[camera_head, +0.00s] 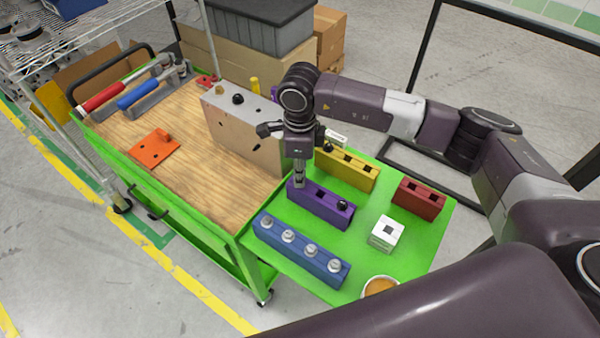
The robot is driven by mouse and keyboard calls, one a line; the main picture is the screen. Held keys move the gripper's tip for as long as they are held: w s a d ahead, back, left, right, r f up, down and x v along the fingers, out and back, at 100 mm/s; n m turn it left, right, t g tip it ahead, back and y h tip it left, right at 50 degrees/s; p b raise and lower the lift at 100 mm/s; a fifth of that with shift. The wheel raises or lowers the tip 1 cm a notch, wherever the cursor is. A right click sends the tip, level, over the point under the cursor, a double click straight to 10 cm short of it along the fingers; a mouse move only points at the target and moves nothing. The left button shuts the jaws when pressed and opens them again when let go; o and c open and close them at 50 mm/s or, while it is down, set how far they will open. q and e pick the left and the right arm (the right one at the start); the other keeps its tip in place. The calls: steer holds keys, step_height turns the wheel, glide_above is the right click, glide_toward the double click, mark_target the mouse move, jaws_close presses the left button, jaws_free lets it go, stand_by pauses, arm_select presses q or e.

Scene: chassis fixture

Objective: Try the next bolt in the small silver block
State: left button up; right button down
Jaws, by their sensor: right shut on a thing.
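The small silver block (386,233) is a pale cube with one dark square hole in its top, standing on the green surface. My right gripper (299,181) points down at the left end of a purple block (321,205). It is shut on what seems to be a bolt, which its fingers mostly hide. I cannot tell whether that bolt still sits in its hole. A black bolt (342,205) stands at the right end of the purple block, and the middle hole looks empty. A blue block (300,252) holds several silver bolts. My left gripper is not in view.
A yellow block (347,170) with a black bolt (328,147) and a red block (419,199) stand behind. A bowl (380,286) is at the front edge. A large silver block (243,130) stands left of my right gripper on the wooden top (205,160).

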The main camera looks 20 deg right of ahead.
steer(key=shift+r+p, duration=1.95)
steer(key=shift+r, duration=2.35)
